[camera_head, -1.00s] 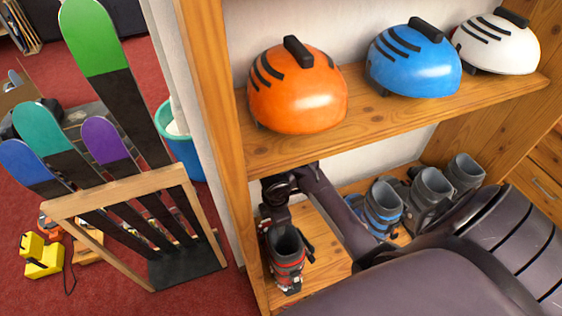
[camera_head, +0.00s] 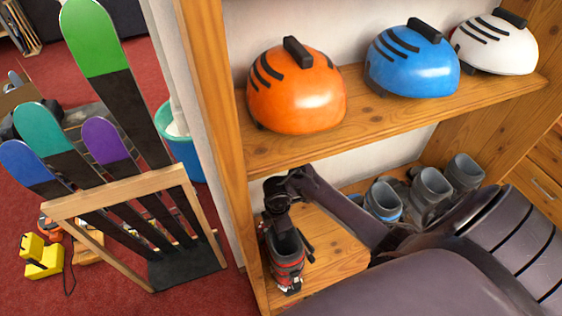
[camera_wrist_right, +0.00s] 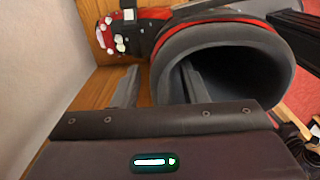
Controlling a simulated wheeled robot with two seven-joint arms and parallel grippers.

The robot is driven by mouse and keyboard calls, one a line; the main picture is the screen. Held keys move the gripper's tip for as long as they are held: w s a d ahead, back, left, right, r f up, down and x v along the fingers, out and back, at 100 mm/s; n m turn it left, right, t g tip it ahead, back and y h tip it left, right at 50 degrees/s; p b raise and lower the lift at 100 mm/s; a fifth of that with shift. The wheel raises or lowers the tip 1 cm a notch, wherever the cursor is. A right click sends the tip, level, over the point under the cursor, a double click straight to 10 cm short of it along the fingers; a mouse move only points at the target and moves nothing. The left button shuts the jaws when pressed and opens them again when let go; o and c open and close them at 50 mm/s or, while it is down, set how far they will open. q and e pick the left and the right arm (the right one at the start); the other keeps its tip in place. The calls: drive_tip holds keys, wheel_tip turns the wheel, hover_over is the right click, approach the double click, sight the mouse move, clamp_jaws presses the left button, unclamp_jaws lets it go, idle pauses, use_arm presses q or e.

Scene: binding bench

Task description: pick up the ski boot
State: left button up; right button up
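A red, black and grey ski boot (camera_head: 287,272) stands upright on the lower wooden shelf at its left end. It also shows in the right wrist view (camera_wrist_right: 233,50), with its wide dark opening facing the camera. My right gripper (camera_head: 285,232) is at the top of this boot. In the right wrist view its fingers (camera_wrist_right: 160,68) are apart, one inside the boot's opening and one outside, with the cuff wall between them. A gap shows between the outer finger and the cuff. My left gripper is not in view.
Blue-grey (camera_head: 384,200) and grey boots (camera_head: 430,188) stand farther right on the lower shelf, partly behind my arm. The upper shelf (camera_head: 350,118) above holds orange, blue and white helmets. The shelf's left upright (camera_head: 222,130) is close to the red boot. A ski rack (camera_head: 120,190) stands left.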

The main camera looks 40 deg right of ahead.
clamp_jaws()
idle(1.1)
drive_tip(key=shift+w+r, duration=0.1)
